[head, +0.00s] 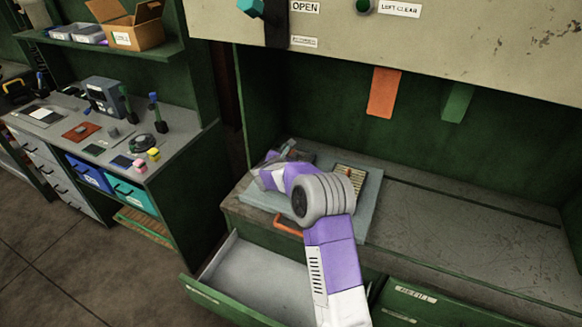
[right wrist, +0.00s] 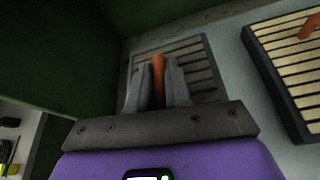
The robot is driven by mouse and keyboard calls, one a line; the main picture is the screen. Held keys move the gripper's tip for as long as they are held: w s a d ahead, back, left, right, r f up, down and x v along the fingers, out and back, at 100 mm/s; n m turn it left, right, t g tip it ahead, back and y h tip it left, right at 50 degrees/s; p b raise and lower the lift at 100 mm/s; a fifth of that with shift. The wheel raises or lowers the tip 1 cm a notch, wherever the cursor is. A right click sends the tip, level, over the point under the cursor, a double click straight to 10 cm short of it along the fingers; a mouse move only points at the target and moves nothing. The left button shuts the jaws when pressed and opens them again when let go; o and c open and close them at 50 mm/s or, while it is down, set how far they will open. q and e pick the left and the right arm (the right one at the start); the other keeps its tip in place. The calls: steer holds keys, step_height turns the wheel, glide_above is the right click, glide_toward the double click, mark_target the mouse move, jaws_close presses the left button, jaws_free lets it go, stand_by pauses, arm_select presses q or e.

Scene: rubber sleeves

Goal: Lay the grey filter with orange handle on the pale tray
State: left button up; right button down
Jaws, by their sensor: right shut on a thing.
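My right gripper (right wrist: 160,85) is shut on the upright orange handle (right wrist: 158,72) of the grey filter (right wrist: 200,60), a square frame with grey slats. In the head view my right gripper (head: 287,149) is at the far left of the pale tray (head: 369,207), and my arm hides much of the filter. The pale tray shows beside the filter in the right wrist view (right wrist: 232,75). The filter is over the tray's far left part; I cannot tell whether it touches the tray. My left gripper is not in view.
A second filter with cream slats (head: 354,176) and an orange handle lies on the tray's far right part. It also shows in the right wrist view (right wrist: 290,68). An open drawer (head: 255,275) is below the bench. The bench right of the tray (head: 460,225) is clear.

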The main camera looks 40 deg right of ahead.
step_height(320, 180, down, 4)
steer(key=shift+w+f+b, duration=0.1)
steer(key=shift+b, duration=0.25)
steer(key=shift+r, duration=0.2)
steer(key=c, duration=1.5)
jaws_free()
steer(key=shift+f, duration=0.2)
steer(key=o, duration=0.4)
steer(key=shift+o, duration=0.2)
steer(key=shift+r, duration=0.15)
